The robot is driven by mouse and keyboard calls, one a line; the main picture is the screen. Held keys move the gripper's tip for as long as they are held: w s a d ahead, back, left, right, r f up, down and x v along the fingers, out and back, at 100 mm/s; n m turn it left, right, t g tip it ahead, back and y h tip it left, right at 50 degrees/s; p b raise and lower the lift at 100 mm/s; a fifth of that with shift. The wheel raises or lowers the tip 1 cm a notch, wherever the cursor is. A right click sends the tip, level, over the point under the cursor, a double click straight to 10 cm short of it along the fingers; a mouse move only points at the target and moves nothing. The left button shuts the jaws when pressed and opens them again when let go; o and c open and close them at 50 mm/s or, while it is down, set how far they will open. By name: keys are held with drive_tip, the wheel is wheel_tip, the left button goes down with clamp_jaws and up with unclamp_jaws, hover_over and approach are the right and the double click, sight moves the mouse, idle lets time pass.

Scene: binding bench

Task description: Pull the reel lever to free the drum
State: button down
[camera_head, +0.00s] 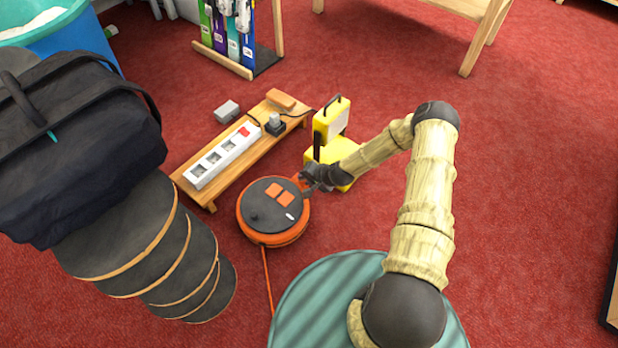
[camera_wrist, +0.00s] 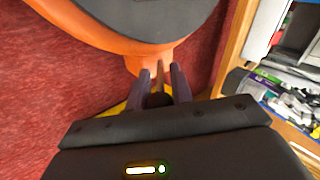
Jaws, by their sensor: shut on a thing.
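The orange cable reel (camera_head: 262,232), with a dark grey round top, sits on the red carpet in front of a low wooden bench. In the wrist view the reel's orange rim (camera_wrist: 95,35) fills the upper part. The reel lever (camera_wrist: 160,72) is a thin rod with a dark end, standing out from an orange tab on the rim. My gripper (camera_head: 306,184) is at the right side of the reel. In the wrist view my gripper (camera_wrist: 163,84) has a finger on each side of the lever, shut on it. Its dark end is partly hidden between the fingers.
A yellow lamp-like object (camera_head: 326,150) stands close behind my gripper. The low wooden bench (camera_head: 207,190) holds a white power strip (camera_head: 221,157) and a dark plug (camera_head: 275,124). An orange cord (camera_head: 267,285) runs toward the front. Open carpet (camera_head: 530,200) lies to the right.

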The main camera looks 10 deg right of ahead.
drive_tip(key=c, duration=1.2)
unclamp_jaws()
drive_tip(key=shift+c, duration=0.2)
drive_tip(key=shift+r, duration=0.1)
drive_tip(key=p+v, duration=0.9)
drive_tip(key=v, duration=0.8)
drive_tip(key=shift+s, duration=0.1)
